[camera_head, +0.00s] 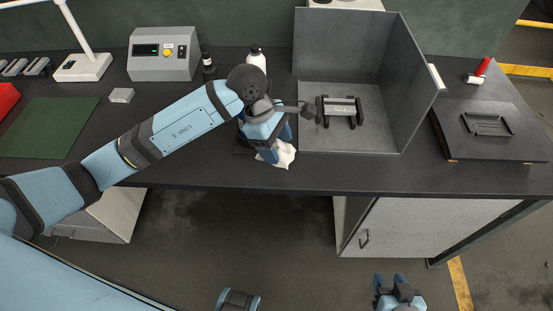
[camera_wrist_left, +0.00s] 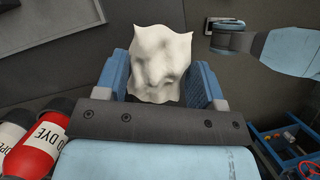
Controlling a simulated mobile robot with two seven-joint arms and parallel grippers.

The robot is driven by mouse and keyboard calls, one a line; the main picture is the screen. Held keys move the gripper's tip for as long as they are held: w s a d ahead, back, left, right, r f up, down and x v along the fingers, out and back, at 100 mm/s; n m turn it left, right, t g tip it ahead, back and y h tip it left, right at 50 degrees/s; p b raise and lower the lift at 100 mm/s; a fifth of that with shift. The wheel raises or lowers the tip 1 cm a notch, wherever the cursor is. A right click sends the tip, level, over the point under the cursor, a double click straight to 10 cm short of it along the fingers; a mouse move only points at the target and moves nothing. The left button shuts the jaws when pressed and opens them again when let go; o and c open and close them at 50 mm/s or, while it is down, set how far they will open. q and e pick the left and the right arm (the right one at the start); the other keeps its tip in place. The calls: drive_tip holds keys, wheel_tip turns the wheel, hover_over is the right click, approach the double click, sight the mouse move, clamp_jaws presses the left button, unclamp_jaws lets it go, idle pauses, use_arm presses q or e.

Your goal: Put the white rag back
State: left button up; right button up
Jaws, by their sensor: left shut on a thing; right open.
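The white rag (camera_head: 284,156) is crumpled in my left gripper (camera_head: 272,151), over the front part of the dark table, just left of the grey open box. In the left wrist view the rag (camera_wrist_left: 163,62) bulges out between the two blue fingers of my left gripper (camera_wrist_left: 160,82), which are shut on it. I cannot tell whether the rag touches the tabletop. My right gripper (camera_head: 389,281) is open and empty, low in the head view, in front of the table.
The grey box (camera_head: 390,142) holds a small metal part (camera_head: 341,111) on dark supports. A white bottle (camera_head: 257,58) and a black bottle (camera_head: 207,66) stand behind my left wrist. A grey control unit (camera_head: 163,65) and green mat (camera_head: 48,128) lie left; a dark lidded panel (camera_head: 490,140) lies right.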

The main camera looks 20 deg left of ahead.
sight(282, 172)
use_arm(q)
drive_tip(key=shift+f, duration=3.3)
drive_tip(key=shift+f, duration=0.25)
drive_tip(key=o, duration=0.9)
drive_tip(key=shift+r, duration=0.1)
drive_tip(key=shift+r, duration=0.25)
drive_tip(key=shift+v, duration=5.9)
